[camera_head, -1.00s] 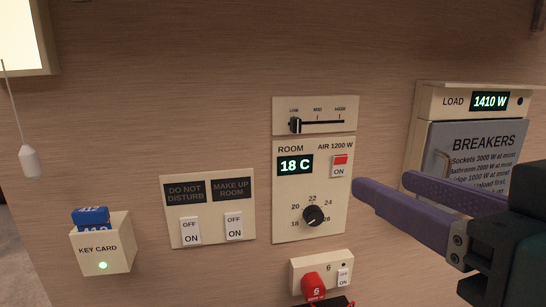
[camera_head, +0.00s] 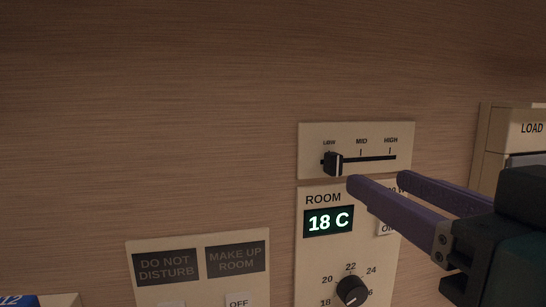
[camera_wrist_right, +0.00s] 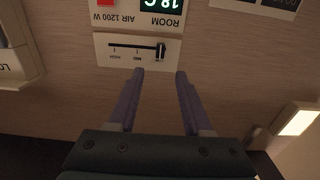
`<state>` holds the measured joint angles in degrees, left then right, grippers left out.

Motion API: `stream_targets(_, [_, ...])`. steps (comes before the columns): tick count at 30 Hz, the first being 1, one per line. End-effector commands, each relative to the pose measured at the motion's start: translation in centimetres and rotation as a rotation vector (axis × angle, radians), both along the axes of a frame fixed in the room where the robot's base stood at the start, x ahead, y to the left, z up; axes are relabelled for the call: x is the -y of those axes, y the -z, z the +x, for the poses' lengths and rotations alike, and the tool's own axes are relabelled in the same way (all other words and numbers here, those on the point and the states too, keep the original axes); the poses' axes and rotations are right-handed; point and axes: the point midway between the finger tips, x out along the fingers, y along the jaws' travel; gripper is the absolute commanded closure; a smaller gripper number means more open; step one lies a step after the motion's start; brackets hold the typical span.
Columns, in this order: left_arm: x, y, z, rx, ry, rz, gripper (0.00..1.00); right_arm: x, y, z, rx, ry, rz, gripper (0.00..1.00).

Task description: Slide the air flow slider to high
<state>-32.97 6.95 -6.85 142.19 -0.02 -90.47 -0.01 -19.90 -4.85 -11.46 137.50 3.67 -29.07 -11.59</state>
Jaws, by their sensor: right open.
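The air flow slider is a small black knob (camera_head: 333,163) on a horizontal slot in a beige panel (camera_head: 312,134). The knob sits at the left end, under LOW, with MID and HIGH marked to its right. My right gripper (camera_head: 375,180) has purple fingers, open and empty, just below and right of the knob in the head view. In the right wrist view the panel appears upside down, with the knob (camera_wrist_right: 160,50) ahead of the open fingers (camera_wrist_right: 160,73), between them and nearer the right one. No contact shows. My left gripper is not in view.
Below the slider is the room panel with an 18 C display (camera_head: 329,222) and a dial (camera_head: 351,290). Do-not-disturb and make-up-room signs (camera_head: 200,262) are at lower left. A load box (camera_head: 528,130) is at the right edge. The wall above is clear.

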Motion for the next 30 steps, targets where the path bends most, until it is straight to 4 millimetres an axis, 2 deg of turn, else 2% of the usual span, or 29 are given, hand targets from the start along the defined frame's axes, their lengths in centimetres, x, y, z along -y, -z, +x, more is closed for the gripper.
stream_targets(9, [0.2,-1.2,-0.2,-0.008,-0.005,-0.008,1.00,-1.1,-0.3,5.6,0.002,0.000,0.001,0.50])
stream_targets(15, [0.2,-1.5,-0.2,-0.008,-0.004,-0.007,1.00,-1.6,-0.2,8.1,0.001,0.000,0.000,0.50])
stream_targets(19, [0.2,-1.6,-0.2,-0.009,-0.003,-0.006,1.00,-1.7,-0.1,8.9,0.000,0.000,0.001,0.50])
stream_targets(27, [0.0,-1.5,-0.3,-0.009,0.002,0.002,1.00,-1.7,-0.1,9.0,0.000,0.000,0.001,0.50])
stream_targets(30, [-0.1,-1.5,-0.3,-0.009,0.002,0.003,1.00,-1.7,-0.1,9.0,0.000,0.000,0.000,0.60])
